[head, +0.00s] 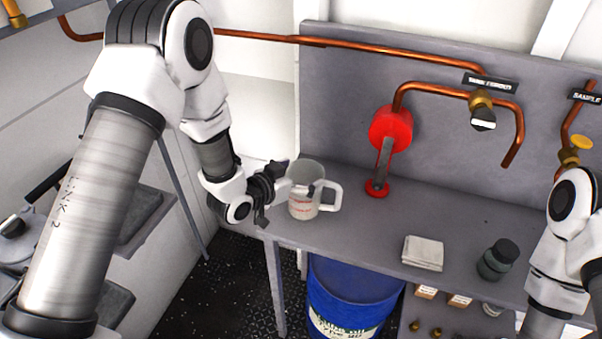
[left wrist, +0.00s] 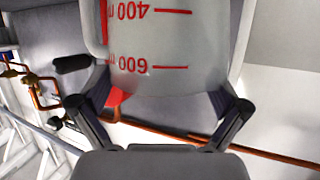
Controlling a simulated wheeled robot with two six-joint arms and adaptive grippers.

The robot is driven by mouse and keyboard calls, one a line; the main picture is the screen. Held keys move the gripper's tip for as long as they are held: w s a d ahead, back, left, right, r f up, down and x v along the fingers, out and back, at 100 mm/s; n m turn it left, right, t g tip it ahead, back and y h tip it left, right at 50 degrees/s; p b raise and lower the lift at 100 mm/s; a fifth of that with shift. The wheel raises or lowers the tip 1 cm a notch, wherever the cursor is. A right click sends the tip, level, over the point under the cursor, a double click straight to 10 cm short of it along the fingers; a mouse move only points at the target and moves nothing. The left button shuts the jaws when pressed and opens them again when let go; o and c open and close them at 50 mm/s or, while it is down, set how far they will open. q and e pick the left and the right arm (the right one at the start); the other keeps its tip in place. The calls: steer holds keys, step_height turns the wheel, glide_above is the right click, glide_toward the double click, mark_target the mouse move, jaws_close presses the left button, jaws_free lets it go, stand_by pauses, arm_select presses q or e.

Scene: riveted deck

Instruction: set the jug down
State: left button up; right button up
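The jug (head: 303,200) is a pale grey measuring jug with red markings, upright at the left end of the grey bench, its handle towards the right. I see no clear gap between its base and the bench top. My left gripper (head: 270,192) is just left of the jug, its fingers spread apart. In the left wrist view the jug (left wrist: 165,50) fills the top middle, between the two open fingers (left wrist: 162,110), with its red scale upside down. The fingertips lie close to its sides; contact is hard to tell. My right gripper is out of view.
The bench (head: 350,230) carries a folded cloth (head: 423,253) and a dark lidded jar (head: 497,259). A red valve with a lever (head: 388,130) and copper pipes are behind. A blue drum (head: 350,295) stands below. The bench between jug and cloth is clear.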

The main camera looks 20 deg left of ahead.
arm_select(q)
steer(key=shift+w+d, duration=0.1)
steer(key=b+v, duration=0.2)
steer(key=v, duration=1)
steer(key=s+f+n+g+y, duration=0.1)
steer(key=s+f+g, duration=0.25)
steer(key=f, duration=0.45)
steer(key=s+f+n+g+y, duration=0.15)
steer(key=s+f, duration=0.25)
steer(key=f, duration=0.4)
steer(key=s+a+f+n+g+y, duration=0.1)
steer(key=s+f+g, duration=0.2)
steer(key=s+f, duration=0.3)
steer(key=s+a+f+n+g+y, duration=0.1)
steer(key=s+f+g+y, duration=0.1)
steer(key=s+f+g, duration=0.2)
steer(key=s+f, duration=0.3)
steer(key=s, duration=0.4)
steer(key=shift+s+n+g, duration=0.3)
steer(key=shift+n, duration=0.05)
steer(key=shift+w+a+y, duration=0.1)
steer(key=shift+a+y, duration=0.05)
steer(key=shift+y, duration=0.1)
